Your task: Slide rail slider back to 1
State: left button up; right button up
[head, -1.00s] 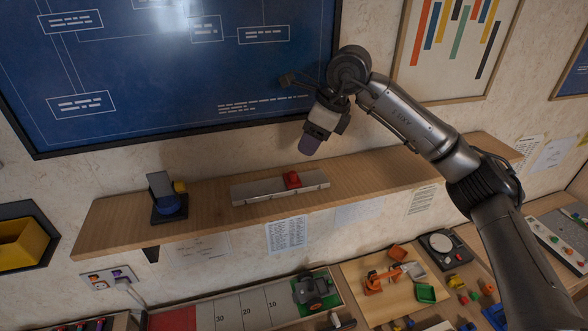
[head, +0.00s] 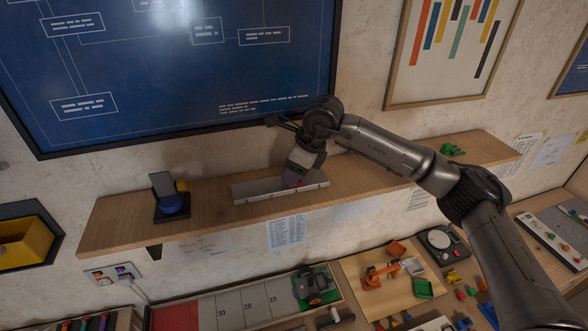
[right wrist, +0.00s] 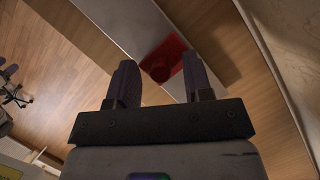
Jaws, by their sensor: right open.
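The grey rail (head: 255,191) lies along the wooden shelf. Its red slider (right wrist: 166,56) sits toward the rail's right part in the head view, mostly hidden there by my right gripper (head: 294,180). In the right wrist view, my right gripper (right wrist: 161,72) is open, with its two dark fingers on either side of the slider's near part. I cannot tell whether either finger touches the slider. The grey rail (right wrist: 120,24) runs diagonally behind the fingers there. No position marks can be read on the rail. My left gripper is not in view.
A green object (head: 453,150) lies at the shelf's right end. A blue wall board (head: 170,75) hangs above. A cluttered bench is below.

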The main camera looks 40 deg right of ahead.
grip_shut()
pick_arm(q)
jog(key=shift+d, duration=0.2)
